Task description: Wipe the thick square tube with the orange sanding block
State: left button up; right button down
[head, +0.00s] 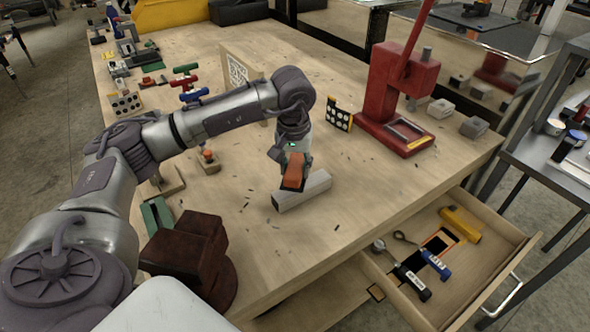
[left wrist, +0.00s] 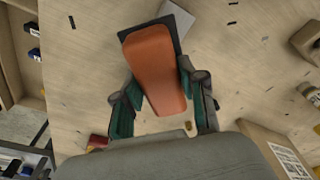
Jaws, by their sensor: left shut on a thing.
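The thick square tube (head: 303,191) is a pale grey bar lying on the wooden workbench in the head view. Its end also shows in the left wrist view (left wrist: 181,14), partly hidden behind the block. My left gripper (head: 291,160) is shut on the orange sanding block (head: 294,172), which has a dark underside. The block is at the tube's left part; I cannot tell whether it touches. In the left wrist view the block (left wrist: 154,68) sits between the two fingers (left wrist: 160,103). My right gripper is not in view.
A red press (head: 395,100) stands on the bench at the right. A dark brown vise-like object (head: 190,258) is near the front left. An open drawer (head: 480,270) with tools juts out at front right. Dark shavings lie around the tube.

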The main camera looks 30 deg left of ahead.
pick_arm(q)
jog(key=shift+r+p, duration=0.35)
jog(key=shift+r, duration=0.7)
jog(key=shift+r+p, duration=0.9)
jog(key=shift+r, duration=0.6)
